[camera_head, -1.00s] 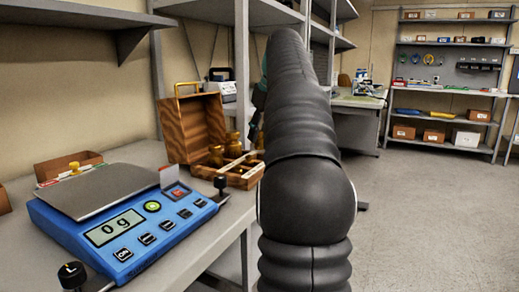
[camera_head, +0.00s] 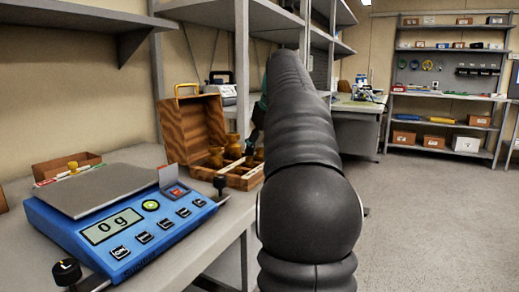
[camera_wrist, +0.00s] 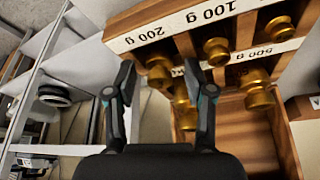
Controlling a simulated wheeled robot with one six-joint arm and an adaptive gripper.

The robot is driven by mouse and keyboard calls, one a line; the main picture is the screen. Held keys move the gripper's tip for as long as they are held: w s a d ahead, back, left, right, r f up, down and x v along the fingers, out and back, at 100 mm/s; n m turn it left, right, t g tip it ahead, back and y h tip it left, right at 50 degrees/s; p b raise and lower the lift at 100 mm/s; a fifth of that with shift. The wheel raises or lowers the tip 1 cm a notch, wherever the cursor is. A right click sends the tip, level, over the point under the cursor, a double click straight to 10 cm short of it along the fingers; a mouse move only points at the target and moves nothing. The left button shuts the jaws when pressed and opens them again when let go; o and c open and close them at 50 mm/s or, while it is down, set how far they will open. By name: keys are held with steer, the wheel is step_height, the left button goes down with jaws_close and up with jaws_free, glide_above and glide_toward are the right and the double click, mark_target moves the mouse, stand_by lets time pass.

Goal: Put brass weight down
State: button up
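The brass weights sit in a wooden case (camera_head: 240,183) with its lid open, on the bench. In the wrist view the case edge (camera_wrist: 170,30) has labels 200 g, 100 g and 500 g. My gripper (camera_wrist: 160,76) is over the case with its fingers apart. One brass weight (camera_wrist: 158,72) shows between the fingertips, with visible gaps on both sides. Another brass weight (camera_wrist: 185,108) shows close to the right finger. More weights, such as one at the right (camera_wrist: 256,88), stand in the case. In the head view my arm partly hides the case's right side.
A blue scale (camera_head: 125,232) reading 0 g stands at the left of the bench. A cardboard box (camera_head: 68,166) is behind it. Metal shelving rises behind the case. Open floor (camera_head: 430,220) lies to the right.

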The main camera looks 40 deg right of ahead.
steer(key=p+v, duration=0.4)
steer(key=v, duration=0.8)
steer(key=shift+r, duration=0.2)
stand_by(1.1)
